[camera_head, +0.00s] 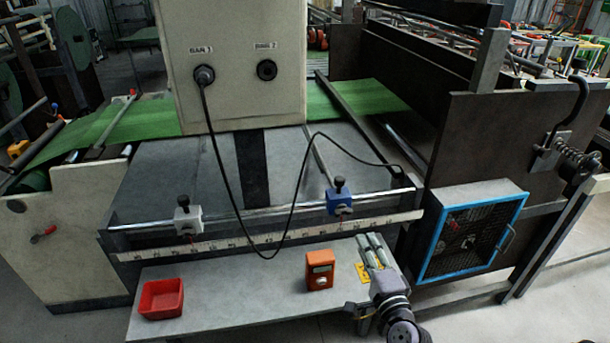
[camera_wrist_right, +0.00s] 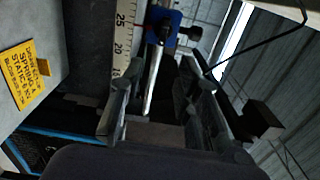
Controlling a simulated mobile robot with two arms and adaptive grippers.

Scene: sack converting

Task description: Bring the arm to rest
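My right gripper (camera_head: 369,240) is above the right end of the grey bench, its fingers pointing away toward the machine's front rail. In the right wrist view my right gripper (camera_wrist_right: 158,82) has its two fingers apart, with nothing held between them. Beyond the fingers, the blue clamp (camera_wrist_right: 171,26) and the ruler strip (camera_wrist_right: 123,32) show in that view. In the head view the blue clamp (camera_head: 339,199) sits on the rail, up and left of the gripper. My left gripper is not in view.
The bench (camera_head: 230,281) carries a red tray (camera_head: 161,299) and an orange device (camera_head: 320,269). A yellow label (camera_head: 362,273) lies beside my right gripper. A black cable (camera_head: 222,175) hangs across the machine front. A blue-framed fan box (camera_head: 472,235) stands to the right.

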